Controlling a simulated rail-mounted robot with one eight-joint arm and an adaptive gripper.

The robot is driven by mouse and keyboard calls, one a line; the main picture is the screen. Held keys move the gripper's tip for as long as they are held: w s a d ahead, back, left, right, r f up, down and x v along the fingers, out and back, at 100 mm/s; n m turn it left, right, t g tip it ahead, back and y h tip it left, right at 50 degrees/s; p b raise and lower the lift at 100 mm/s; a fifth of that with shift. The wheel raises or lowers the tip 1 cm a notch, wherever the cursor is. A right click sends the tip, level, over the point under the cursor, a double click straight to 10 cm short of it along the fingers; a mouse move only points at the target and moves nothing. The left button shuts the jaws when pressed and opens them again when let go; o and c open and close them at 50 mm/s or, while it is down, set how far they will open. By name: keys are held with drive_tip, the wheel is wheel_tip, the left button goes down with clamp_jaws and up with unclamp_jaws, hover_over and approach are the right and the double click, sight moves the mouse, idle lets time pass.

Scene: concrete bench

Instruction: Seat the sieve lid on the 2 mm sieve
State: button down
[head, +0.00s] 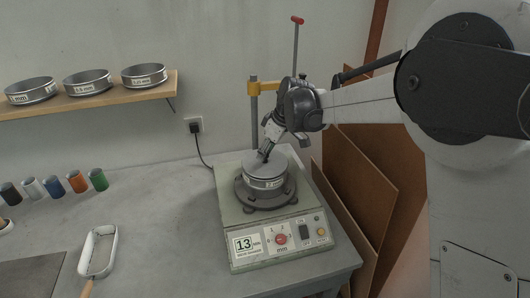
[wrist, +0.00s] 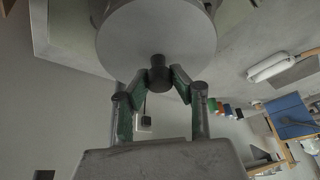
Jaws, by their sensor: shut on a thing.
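The sieve lid (head: 265,163) is a round grey disc with a dark knob (wrist: 159,77) at its centre. My gripper (head: 264,154) is shut on that knob; in the wrist view both fingers (wrist: 160,82) close on it from either side. The 2 mm sieve (head: 264,184) is a metal ring with a white label, standing on the sieve shaker (head: 229,208). The lid is level and directly over the sieve, appearing to rest on its top. I cannot tell whether its rim is fully down all round.
Three labelled sieves stand on a wooden shelf (head: 120,93) at left. Several coloured jars (head: 76,182) and a white tray (head: 100,250) are on the bench. A yellow clamp (head: 264,88) on a post rises behind the shaker. Brown boards (head: 362,190) lean at right.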

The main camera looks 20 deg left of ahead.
drive_tip(key=shift+f+b, duration=0.3)
drive_tip(key=shift+f, duration=0.1)
idle(0.3)
drive_tip(key=c, duration=1.4)
unclamp_jaws()
drive_tip(key=v, duration=1.2)
